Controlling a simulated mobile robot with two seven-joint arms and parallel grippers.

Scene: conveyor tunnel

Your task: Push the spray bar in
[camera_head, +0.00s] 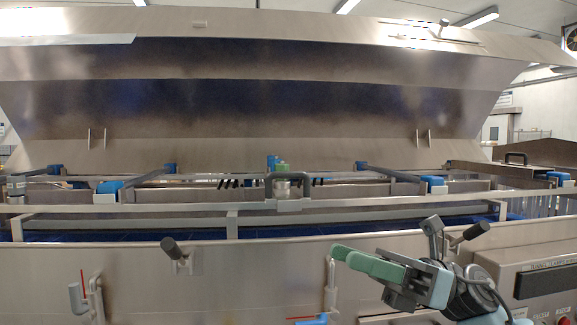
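A spray bar assembly of long metal rails and pipes runs across the open machine; I cannot tell exactly which bar is the spray bar. A U-shaped handle (289,178) stands at its middle, with a metal fitting below it and green and blue parts just behind. My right gripper (342,254) has green fingers and reaches in from the lower right, in front of the machine's front panel. It is below and right of the handle and apart from it. Its fingers overlap in this view, so their gap is unclear. My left gripper is not in view.
A large raised steel hood (270,105) fills the back. Black-knobbed levers (172,247) stick out of the front panel (130,262), one close behind my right arm. A control box (540,284) stands at the lower right. A blue belt (130,236) shows below the rails.

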